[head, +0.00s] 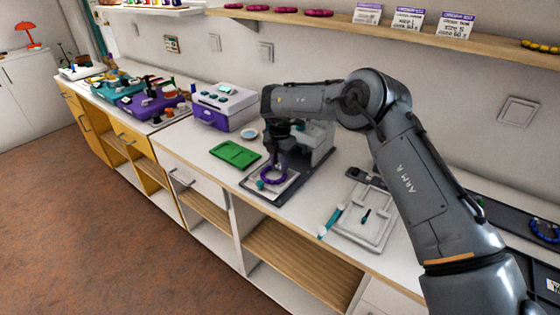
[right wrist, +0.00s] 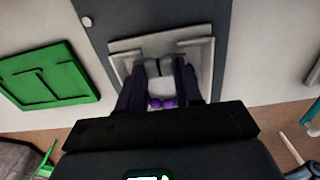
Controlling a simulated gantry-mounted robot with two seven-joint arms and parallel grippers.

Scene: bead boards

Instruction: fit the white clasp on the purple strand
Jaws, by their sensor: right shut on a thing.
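The purple strand (head: 272,176) lies curved on a pale square plate (head: 283,192) on a dark base. In the right wrist view two purple beads (right wrist: 162,103) of it show between my fingers. My right gripper (head: 279,163) is low over the strand, pointing down. In the wrist view its jaws (right wrist: 158,75) are closed with pale pieces between them, which look like the white clasp; its outline is not clear. Whether the clasp touches the strand cannot be told. My left gripper is in neither view.
A green tray (head: 235,153) lies left of the plate. A purple and white box (head: 223,106) stands behind it. A grey machine (head: 318,143) stands close behind my gripper. A white tray (head: 362,220) with a teal-handled tool (head: 333,220) lies to the right.

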